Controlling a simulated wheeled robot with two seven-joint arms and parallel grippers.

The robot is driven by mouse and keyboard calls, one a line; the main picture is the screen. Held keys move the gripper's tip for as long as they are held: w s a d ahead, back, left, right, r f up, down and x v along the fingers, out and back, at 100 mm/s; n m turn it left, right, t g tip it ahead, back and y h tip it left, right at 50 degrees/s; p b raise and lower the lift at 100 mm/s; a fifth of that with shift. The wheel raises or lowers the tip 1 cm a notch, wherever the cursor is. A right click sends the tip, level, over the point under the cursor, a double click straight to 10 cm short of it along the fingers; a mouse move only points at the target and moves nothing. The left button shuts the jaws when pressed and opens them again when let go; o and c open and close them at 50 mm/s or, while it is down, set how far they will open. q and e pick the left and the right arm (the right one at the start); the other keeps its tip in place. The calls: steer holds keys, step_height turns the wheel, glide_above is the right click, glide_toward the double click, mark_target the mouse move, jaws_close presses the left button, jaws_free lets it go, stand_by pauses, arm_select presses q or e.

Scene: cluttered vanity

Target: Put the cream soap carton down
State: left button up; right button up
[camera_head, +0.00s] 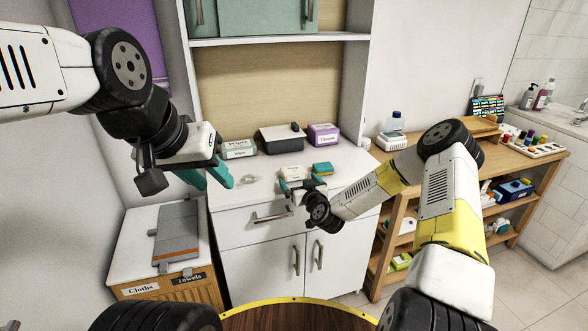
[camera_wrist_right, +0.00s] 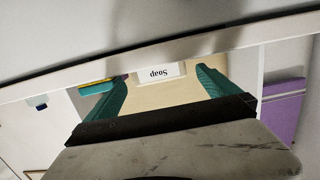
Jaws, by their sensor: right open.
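The cream soap carton (camera_head: 291,173) sits near the front edge of the white counter (camera_head: 263,166). My right gripper (camera_head: 301,183) is open at that edge, just in front of the carton. In the right wrist view, the carton's upside-down "Soap" label (camera_wrist_right: 158,74) shows between the two spread teal fingers (camera_wrist_right: 158,90). I cannot tell whether either finger touches it. My left gripper (camera_head: 207,176) hangs open and empty at the left, in front of the counter's left end.
A teal and yellow box (camera_head: 322,169) stands close to the carton's right. The left part of the counter has free room around a small clear item.

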mark_target(294, 172)
steer(key=x, duration=0.7)
steer(key=shift+w+r, duration=0.2)
steer(key=shift+c, duration=0.4)
steer(key=c, duration=1.4)
steer(key=shift+r, duration=0.1)
